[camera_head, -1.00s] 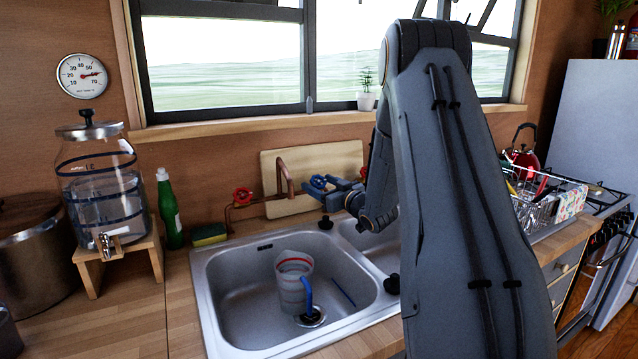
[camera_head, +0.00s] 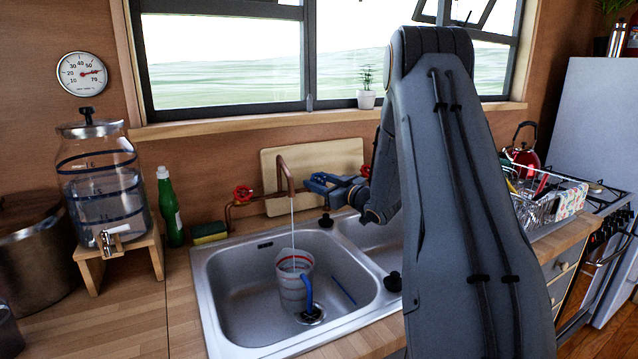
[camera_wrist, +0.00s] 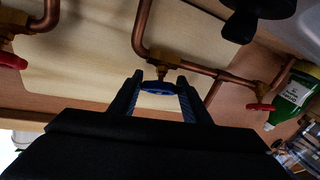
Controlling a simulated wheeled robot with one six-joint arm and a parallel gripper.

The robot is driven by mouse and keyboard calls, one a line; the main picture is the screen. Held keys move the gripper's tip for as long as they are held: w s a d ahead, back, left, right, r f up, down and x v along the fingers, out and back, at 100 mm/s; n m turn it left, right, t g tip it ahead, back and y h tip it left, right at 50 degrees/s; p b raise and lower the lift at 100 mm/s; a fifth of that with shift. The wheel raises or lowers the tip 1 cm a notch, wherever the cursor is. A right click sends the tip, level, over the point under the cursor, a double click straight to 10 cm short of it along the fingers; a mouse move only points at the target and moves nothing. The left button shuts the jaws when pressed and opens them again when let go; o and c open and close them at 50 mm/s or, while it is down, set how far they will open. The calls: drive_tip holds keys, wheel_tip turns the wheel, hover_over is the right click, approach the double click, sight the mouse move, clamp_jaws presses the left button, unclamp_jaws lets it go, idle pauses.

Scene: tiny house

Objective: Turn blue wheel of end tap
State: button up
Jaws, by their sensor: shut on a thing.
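The blue wheel (camera_wrist: 160,88) of the tap shows in the wrist view between my two fingertips. My gripper (camera_wrist: 158,80) is shut on it, one finger at each side. In the head view my gripper (camera_head: 316,183) reaches in from the right at the tap and hides most of the wheel. The copper tap spout (camera_head: 284,172) stands left of my gripper, and a thin stream of water (camera_head: 292,222) runs from it into a measuring jug (camera_head: 294,283) in the sink.
The sink (camera_head: 235,290) lies below the tap. A red wheel (camera_head: 243,193) sits on the pipe to the left. A pale board (camera_head: 345,155) leans on the wall behind. A sponge (camera_head: 209,232), green bottle (camera_head: 169,210) and glass dispenser (camera_head: 100,190) stand left.

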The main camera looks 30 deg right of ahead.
drive_tip(key=shift+n+g+y, duration=0.8)
drive_tip(key=shift+n+y, duration=0.7)
drive_tip(key=shift+n, duration=0.4)
drive_tip(key=o, duration=1)
drive_tip(key=shift+o, duration=0.2)
drive_tip(key=shift+d, duration=0.1)
drive_tip(key=b+v, duration=0.1)
drive_tip(key=v, duration=0.6)
drive_tip(key=shift+s, duration=0.3)
drive_tip(key=shift+d, duration=0.15)
